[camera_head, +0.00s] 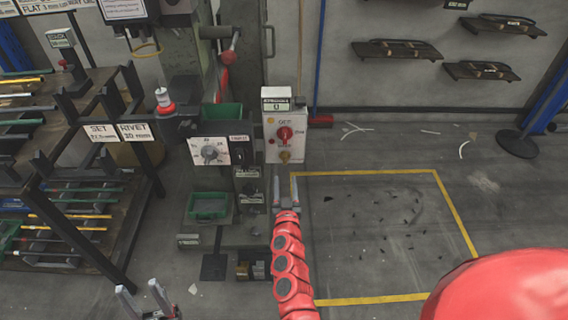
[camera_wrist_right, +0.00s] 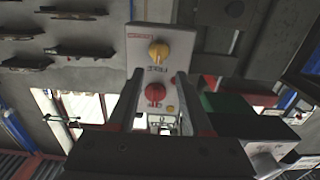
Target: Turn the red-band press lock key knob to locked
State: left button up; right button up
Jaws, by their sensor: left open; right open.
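A pale control box (camera_head: 271,148) is mounted on the press (camera_head: 186,75). The lettering is too small to tell which is the lock key knob. My right gripper (camera_head: 284,172) is open and empty, just below and in front of the yellow knob. In the right wrist view the box appears upside down, with the yellow knob (camera_wrist_right: 159,52) above the red knob (camera_wrist_right: 154,91). Both fingers (camera_wrist_right: 158,76) flank the box, apart from the yellow knob. My left gripper (camera_head: 143,294) is open and empty at the bottom left.
A white dial panel (camera_head: 210,151) sits left of the box, with a green bin (camera_head: 209,205) below it. A shelf rack (camera_head: 90,190) stands at the left. The yellow-outlined floor area (camera_head: 380,235) at the right is mostly clear, with small scraps.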

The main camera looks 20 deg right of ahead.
aim_at(285, 160)
jog(key=b+x, duration=0.1)
jog(key=x, duration=0.8)
jog(key=shift+w+d+b, duration=0.2)
jog(key=shift+w+b, duration=0.1)
grip_shut()
